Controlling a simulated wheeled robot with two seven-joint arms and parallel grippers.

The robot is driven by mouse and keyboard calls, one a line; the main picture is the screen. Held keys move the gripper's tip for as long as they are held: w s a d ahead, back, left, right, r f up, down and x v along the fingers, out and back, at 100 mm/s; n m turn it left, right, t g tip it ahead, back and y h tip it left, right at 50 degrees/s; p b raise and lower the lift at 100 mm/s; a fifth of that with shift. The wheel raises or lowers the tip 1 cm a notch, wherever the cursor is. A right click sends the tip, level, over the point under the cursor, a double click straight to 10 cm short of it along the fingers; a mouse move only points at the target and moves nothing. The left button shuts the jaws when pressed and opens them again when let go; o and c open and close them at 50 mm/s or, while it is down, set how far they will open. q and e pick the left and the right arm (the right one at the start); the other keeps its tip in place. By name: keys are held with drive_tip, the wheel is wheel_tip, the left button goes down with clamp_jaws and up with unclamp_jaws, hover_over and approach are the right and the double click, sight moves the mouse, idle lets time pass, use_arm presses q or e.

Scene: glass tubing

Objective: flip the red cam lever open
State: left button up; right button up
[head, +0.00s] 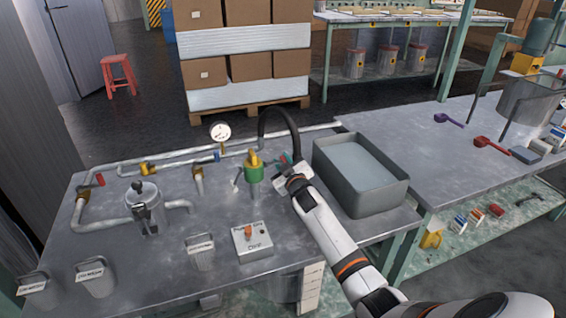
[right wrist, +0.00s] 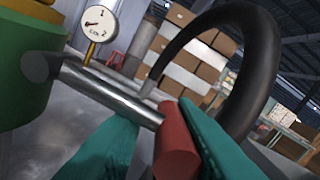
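The red cam lever shows in the right wrist view as a metal rod with a red grip (right wrist: 176,145), sticking out sideways from a green coupling (right wrist: 22,75). In the head view the green coupling (head: 254,174) has a yellow top and stands on the bench. My right gripper (head: 284,161) is just right of it. In the wrist view my teal fingers (right wrist: 150,135) are on either side of the red grip. The right finger is close against it, and a gap shows on the left finger's side. The gripper is open. My left gripper is not in view.
A black hose (head: 278,112) arches behind the coupling, near my gripper. A pressure gauge (head: 220,132) stands behind left. A grey water tub (head: 360,175) is close on the right. A switch box (head: 252,242) and a metal pot (head: 145,208) stand in front and left.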

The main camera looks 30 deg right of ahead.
drive_tip(key=o, duration=0.4)
drive_tip(key=shift+w+a+r, duration=0.1)
drive_tip(key=shift+a+r, duration=0.05)
drive_tip(key=shift+r, duration=0.25)
drive_tip(key=shift+o, duration=0.2)
drive_tip(key=shift+a+f, duration=0.1)
drive_tip(key=shift+s+f, duration=0.1)
drive_tip(key=shift+s, duration=0.35)
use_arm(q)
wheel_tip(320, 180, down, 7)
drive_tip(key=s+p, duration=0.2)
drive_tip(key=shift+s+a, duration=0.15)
use_arm(e)
drive_tip(key=v, duration=1.1)
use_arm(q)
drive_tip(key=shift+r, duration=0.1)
